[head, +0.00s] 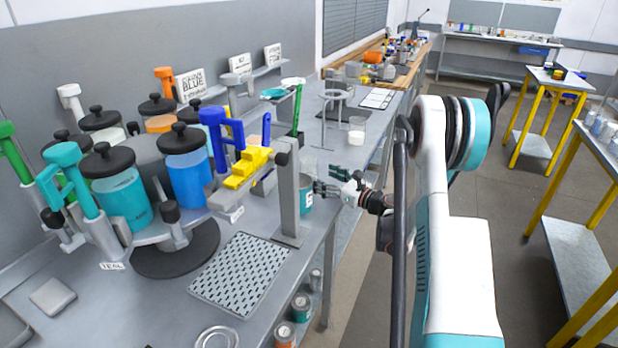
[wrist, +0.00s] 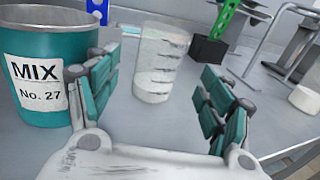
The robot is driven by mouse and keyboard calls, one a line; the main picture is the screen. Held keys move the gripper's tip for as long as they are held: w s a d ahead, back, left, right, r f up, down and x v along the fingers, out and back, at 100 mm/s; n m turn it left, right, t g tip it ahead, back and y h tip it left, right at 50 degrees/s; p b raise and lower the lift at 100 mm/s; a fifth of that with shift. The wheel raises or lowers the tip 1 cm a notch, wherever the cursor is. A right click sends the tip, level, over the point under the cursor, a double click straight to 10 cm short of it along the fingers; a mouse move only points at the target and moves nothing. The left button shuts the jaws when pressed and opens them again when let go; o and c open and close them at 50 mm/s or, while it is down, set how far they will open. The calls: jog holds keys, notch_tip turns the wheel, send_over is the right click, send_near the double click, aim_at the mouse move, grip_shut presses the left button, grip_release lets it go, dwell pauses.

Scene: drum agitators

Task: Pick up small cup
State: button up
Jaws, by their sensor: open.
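A small clear cup with graduation marks (wrist: 158,62) stands upright on the grey bench in the wrist view. It appears between and beyond my open fingers, with bare bench in front of it. My gripper (wrist: 158,75) is empty, and no contact with the cup shows. In the head view my gripper (head: 328,189) is at the bench's right edge, beside the teal can. The clear cup is hard to make out there, partly hidden near the grey post.
A teal can labelled MIX No. 27 (wrist: 40,75) stands close to my left finger. A green tool in a black block (wrist: 208,48) stands behind the cup. A small white cup (wrist: 305,99) is to the right. A grey post (head: 289,195) stands beside my gripper.

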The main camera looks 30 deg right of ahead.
aim_at(316, 173)
jog(key=shift+b+x, duration=1)
jog(key=shift+x, duration=1.8)
jog(key=shift+s+r, duration=0.1)
jog(key=shift+r, duration=0.1)
jog(key=c, duration=1.2)
